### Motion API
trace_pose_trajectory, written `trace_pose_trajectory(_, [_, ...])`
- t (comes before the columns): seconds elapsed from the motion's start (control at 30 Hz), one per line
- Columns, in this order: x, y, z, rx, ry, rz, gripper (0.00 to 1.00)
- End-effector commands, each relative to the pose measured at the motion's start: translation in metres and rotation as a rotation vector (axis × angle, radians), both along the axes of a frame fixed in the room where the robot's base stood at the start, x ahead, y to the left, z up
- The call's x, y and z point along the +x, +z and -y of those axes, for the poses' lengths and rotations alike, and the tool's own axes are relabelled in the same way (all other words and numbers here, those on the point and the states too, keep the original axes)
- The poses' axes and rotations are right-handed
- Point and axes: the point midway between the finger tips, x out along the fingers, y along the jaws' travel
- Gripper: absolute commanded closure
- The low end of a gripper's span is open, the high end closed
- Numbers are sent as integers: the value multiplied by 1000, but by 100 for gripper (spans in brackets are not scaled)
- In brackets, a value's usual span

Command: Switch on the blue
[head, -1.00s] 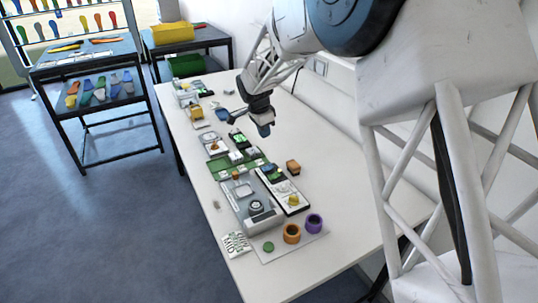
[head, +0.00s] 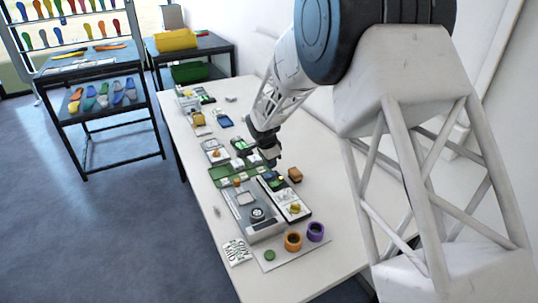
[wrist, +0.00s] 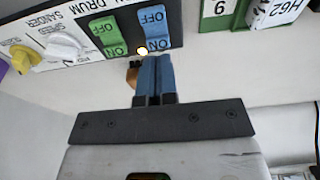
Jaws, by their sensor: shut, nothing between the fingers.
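The blue switch (wrist: 155,27), marked OFF and ON, sits on the dark end of a control panel (wrist: 88,14) in the wrist view. A green switch (wrist: 109,38) with the same marks is beside it on the left. My gripper (wrist: 153,60) is shut and empty, its blue fingertips right by the ON end of the blue switch. I cannot tell whether they touch it. A small bright dot (wrist: 143,51) shows at the panel edge by the fingertips. In the head view my gripper (head: 272,160) is over the panel's far end and partly hides the switches.
The panel has a white knob (wrist: 63,46) and a yellow knob (wrist: 24,58). A grey machine (head: 246,222) stands beside it. Orange (head: 293,241) and purple (head: 316,231) rings are at the front. The table's right side is clear.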

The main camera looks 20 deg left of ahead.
Motion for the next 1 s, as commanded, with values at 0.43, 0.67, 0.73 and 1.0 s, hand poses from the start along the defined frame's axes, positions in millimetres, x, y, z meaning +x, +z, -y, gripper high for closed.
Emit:
trace_pose_trajectory(0.43, [3, -26, 3, 1, 1, 2, 100])
trace_pose_trajectory(0.67, [3, -26, 3, 0, 0, 1, 100])
trace_pose_trajectory(0.73, [3, -26, 3, 1, 0, 1, 100])
trace_pose_trajectory(1.0, [5, -31, 6, 38, -3, -43, 100])
